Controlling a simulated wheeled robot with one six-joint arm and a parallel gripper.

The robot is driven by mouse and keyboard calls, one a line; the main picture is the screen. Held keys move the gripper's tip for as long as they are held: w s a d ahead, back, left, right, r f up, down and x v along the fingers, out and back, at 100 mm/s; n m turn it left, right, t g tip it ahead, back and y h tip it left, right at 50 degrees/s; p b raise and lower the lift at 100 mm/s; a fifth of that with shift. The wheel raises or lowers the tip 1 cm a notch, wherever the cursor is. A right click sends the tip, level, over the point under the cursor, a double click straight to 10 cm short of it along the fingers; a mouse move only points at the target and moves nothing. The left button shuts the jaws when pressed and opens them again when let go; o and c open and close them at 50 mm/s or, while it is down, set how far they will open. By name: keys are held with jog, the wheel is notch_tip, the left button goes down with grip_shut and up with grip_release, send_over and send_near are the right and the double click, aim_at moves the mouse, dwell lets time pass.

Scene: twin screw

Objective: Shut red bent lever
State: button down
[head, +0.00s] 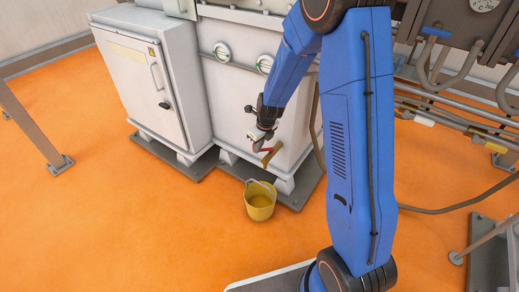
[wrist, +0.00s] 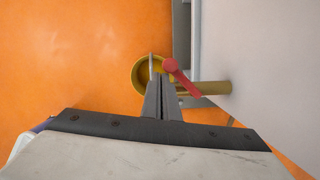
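The red bent lever (wrist: 184,78) sits on a brass pipe (wrist: 213,88) that sticks out of the pale cabinet wall. In the wrist view it runs at a slant across the pipe, its rounded end near my fingertips. In the head view the lever (head: 267,149) shows small at the cabinet's lower front. My gripper (wrist: 158,72) has its fingers together, just left of the lever's rounded end; I cannot tell whether they touch it. Nothing shows between the fingers. In the head view my gripper (head: 257,138) is just above and left of the lever.
A yellow bucket (head: 260,204) stands on the orange floor below the pipe; its rim (wrist: 136,75) shows behind my fingers. The white cabinet (head: 285,135) is close on the right in the wrist view. Another cabinet (head: 140,80) stands left. Open floor lies in front.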

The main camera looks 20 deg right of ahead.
jog(key=shift+w+a, duration=0.15)
jog(key=shift+w, duration=0.6)
jog(key=shift+w+a, duration=0.1)
jog(key=shift+w, duration=0.65)
jog(key=shift+w+d, duration=0.2)
jog(key=shift+w, duration=0.45)
jog(key=shift+w+d, duration=0.15)
jog(key=shift+w, duration=0.65)
